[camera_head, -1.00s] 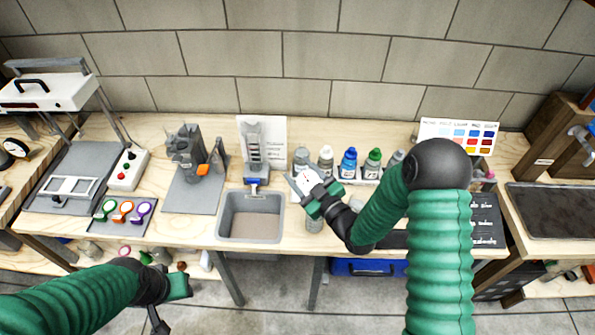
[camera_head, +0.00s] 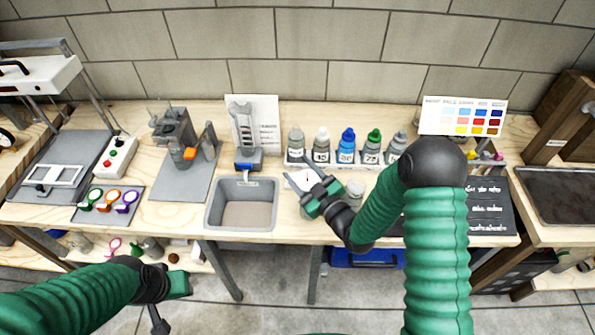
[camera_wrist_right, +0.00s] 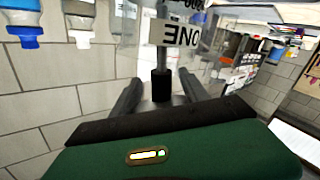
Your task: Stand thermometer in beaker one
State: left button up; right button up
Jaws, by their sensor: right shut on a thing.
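My right gripper (camera_head: 312,180) is over the bench, right of the sink. In the right wrist view it is shut on a thin grey rod with a black end, the thermometer (camera_wrist_right: 161,85), held between its two dark fingers. A clear glass with a label reading ONE, beaker one (camera_wrist_right: 184,33), shows upside down just beyond the fingers. The rod overlaps the glass there; I cannot tell whether its tip is inside. In the head view the gripper hides most of that glass and the thermometer. My left gripper (camera_head: 178,284) is low in front of the bench, its fingers unclear.
A row of capped bottles (camera_head: 347,148) stands behind the right gripper. A grey sink (camera_head: 242,203) lies to its left, with a grey stand (camera_head: 243,128) behind. Another glass (camera_head: 355,190) is close to its right. A colour chart (camera_head: 463,116) stands at the back right.

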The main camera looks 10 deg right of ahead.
jog(key=shift+d, duration=0.1)
jog(key=o, duration=1.5)
jog(key=shift+a+r, duration=0.1)
jog(key=shift+a, duration=0.4)
jog(key=shift+c, duration=0.2)
jog(key=shift+a, duration=0.2)
jog(key=shift+s+d, duration=0.15)
jog(key=shift+d, duration=0.1)
jog(key=p+v, duration=0.5)
jog(key=v, duration=1.2)
jog(key=w+d+f+m+g+h, duration=0.2)
jog(key=w+f+g+h, duration=0.25)
jog(key=g, duration=0.35)
pick_arm(q)
jog(key=v, duration=0.2)
jog(key=w+v, duration=0.1)
jog(key=v, duration=0.1)
jog(key=shift+a+r, duration=0.2)
jog(key=shift+r, duration=0.2)
pick_arm(e)
jog(key=s+a+r+m+g, duration=0.1)
jog(key=s+r+m+g, duration=0.2)
jog(key=s, duration=0.3)
jog(key=s+a+r+m+g+h, duration=0.1)
jog(key=s+r+m+g, duration=0.2)
jog(key=s, duration=0.3)
jog(key=shift+s, duration=0.35)
